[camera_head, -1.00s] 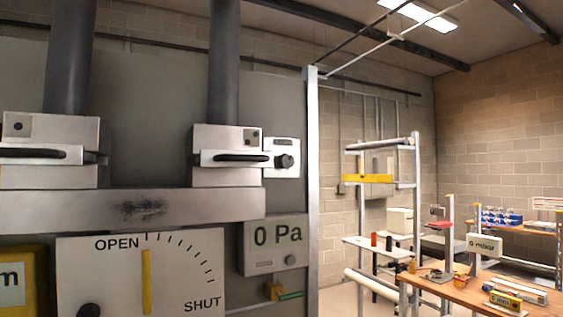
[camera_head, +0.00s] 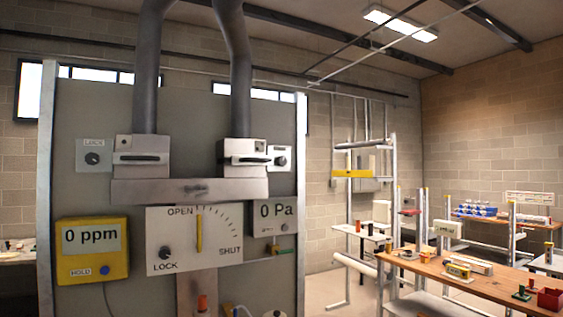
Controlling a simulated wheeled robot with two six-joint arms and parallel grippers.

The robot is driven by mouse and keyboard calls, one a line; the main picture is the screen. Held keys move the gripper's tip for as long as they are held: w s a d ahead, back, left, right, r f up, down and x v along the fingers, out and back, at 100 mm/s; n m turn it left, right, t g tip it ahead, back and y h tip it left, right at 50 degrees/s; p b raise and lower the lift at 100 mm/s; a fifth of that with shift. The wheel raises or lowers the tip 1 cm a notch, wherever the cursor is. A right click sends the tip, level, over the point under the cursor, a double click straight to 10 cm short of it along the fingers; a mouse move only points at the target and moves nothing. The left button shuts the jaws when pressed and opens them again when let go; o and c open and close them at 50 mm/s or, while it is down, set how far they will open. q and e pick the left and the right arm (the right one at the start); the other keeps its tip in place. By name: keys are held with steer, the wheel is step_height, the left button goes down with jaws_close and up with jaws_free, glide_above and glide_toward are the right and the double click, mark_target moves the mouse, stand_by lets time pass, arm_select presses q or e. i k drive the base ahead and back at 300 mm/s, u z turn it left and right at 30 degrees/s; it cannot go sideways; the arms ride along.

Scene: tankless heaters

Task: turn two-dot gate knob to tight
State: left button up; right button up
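The right gate box (camera_head: 235,147) sits on the grey panel under the right dark pipe. A small dark marker (camera_head: 260,146) is at its upper right; its dots are too small to count now. A black knob (camera_head: 282,161) on a small white plate is just right of this box, and its setting is not readable. The left gate box (camera_head: 141,155) has another black knob (camera_head: 92,158) on a plate to its left, with small lettering above that looks like LOCK. Neither of my grippers is in view.
Below the gates are a dial plate (camera_head: 163,225) with a yellow pointer, a yellow 0 ppm meter (camera_head: 92,275) and a 0 Pa gauge (camera_head: 275,213). Right of the panel are a metal rack and a wooden bench (camera_head: 470,263) with several objects.

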mark_target(282, 161)
steer(key=u, duration=0.75)
steer(key=i, duration=1.05)
steer(key=z, duration=0.15)
